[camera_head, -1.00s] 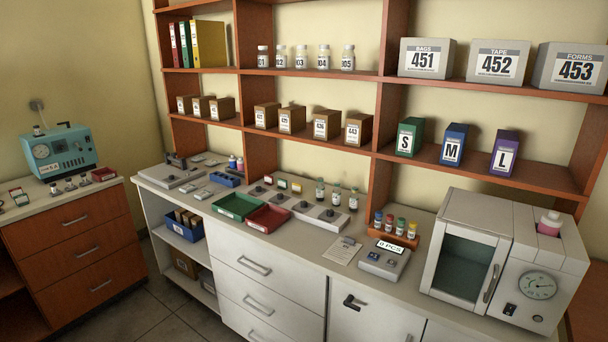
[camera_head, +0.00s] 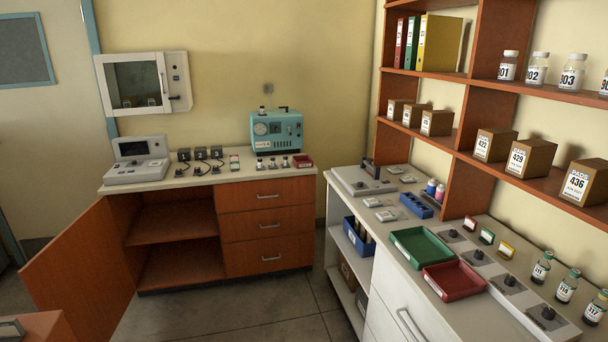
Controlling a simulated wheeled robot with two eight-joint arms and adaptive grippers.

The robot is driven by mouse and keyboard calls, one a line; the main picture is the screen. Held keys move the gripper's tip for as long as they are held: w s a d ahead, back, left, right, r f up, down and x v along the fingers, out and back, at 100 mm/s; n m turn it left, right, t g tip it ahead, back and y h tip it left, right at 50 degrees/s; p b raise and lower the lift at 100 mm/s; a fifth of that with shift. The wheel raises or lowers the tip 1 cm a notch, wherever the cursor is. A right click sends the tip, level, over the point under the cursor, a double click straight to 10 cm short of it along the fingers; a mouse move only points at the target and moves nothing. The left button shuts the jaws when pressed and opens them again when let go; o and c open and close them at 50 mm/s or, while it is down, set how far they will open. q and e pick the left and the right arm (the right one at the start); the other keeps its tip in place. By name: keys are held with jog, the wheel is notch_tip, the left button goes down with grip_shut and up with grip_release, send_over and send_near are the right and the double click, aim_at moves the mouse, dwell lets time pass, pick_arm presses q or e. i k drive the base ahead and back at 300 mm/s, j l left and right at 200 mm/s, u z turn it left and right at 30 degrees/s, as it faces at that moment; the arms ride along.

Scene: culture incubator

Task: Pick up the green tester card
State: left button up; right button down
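Several small coloured cards or blocks stand behind the row of grey switch units on the right counter. A small upright white card with some green (camera_head: 234,162) stands on the far left counter, left of the teal machine. I cannot tell from here which of these is the green tester card. Neither of my grippers shows in this view.
A green tray (camera_head: 420,246) and a red tray (camera_head: 455,281) lie on the right counter (camera_head: 381,228). The far counter holds the teal machine (camera_head: 276,131) and a grey console (camera_head: 139,160). A cabinet door (camera_head: 78,262) stands open below it. The floor (camera_head: 240,312) between is clear.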

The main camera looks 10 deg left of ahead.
aim_at(234, 166)
jog(key=i+j+u, duration=0.1)
jog(key=i+u, duration=0.3)
jog(key=i, duration=0.15)
jog(key=i+u, duration=0.35)
jog(key=i, duration=0.2)
jog(key=i+z, duration=0.15)
jog(key=i, duration=0.4)
jog(key=i+z, duration=0.2)
jog(key=i, duration=0.35)
jog(key=i+j+z, duration=0.15)
jog(key=i, duration=0.4)
jog(key=i+j+z, duration=0.2)
jog(key=i, duration=0.35)
